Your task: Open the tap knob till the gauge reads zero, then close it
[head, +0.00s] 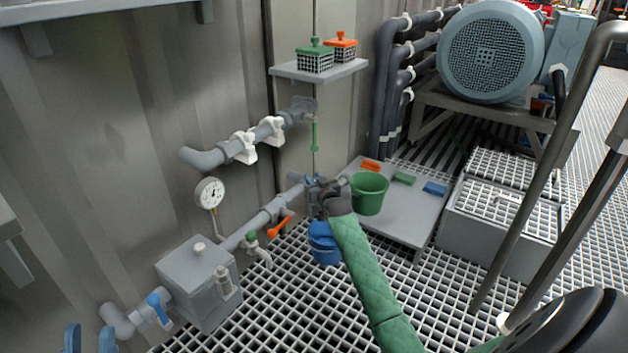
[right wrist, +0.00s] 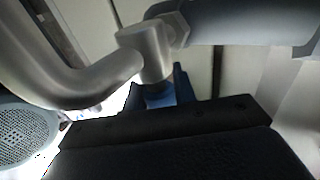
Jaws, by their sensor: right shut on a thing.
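The pressure gauge (head: 210,193) is a white round dial on a thin stem above the lower pipe. Its needle is too small to read. My right gripper (head: 314,181), on the green-sleeved arm, is at the far end of this pipe, shut on the tap knob, which the fingers hide. In the right wrist view the blue fingers (right wrist: 160,94) close just beyond the grey tap body (right wrist: 146,48), with its curved spout (right wrist: 85,85) to the left. My left gripper (head: 89,341) shows only two blue fingertips at the bottom left, apart, with nothing between them.
A green bucket (head: 368,193) stands on a grey platform (head: 410,222) beside the tap. An orange lever (head: 280,228), a green-knobbed tap (head: 251,237) and a blue-levered valve (head: 158,302) sit along the lower piping. A grey box (head: 196,272) joins it. A shelf (head: 318,71) holds two baskets.

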